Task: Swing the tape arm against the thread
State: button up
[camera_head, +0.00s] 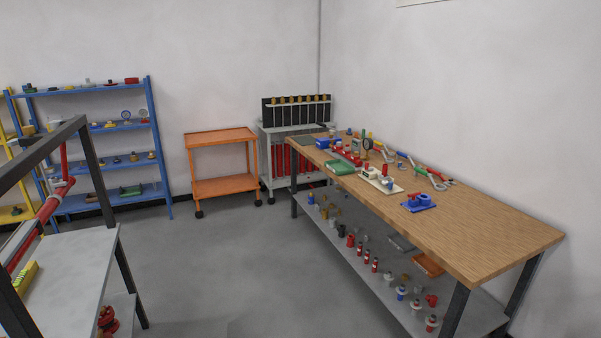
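My gripper is not in view. I cannot make out a tape arm or a thread for certain at this distance. On the wooden workbench (490,228) at the right, a small cream-based fixture (380,185) with red and white parts stands near the front edge. A blue fixture (418,202) sits nearer to me and to its right. Either could carry an arm, but the parts are too small to tell.
Other small valves and fittings crowd the bench's far half; its near right end is bare. A shelf (372,283) below holds several fittings. An orange cart (222,137) and blue shelving (98,92) stand at the back. A grey table (75,262) is at left. The floor between is clear.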

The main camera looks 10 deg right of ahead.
aim_at(387, 184)
jog(key=i+z, duration=0.1)
jog(key=i, duration=0.9)
jog(key=i+j+z, duration=0.15)
jog(key=i, duration=0.9)
jog(key=i+z, duration=0.5)
jog(key=i+j+z, duration=0.3)
jog(key=i+z, duration=0.2)
jog(key=i, duration=0.2)
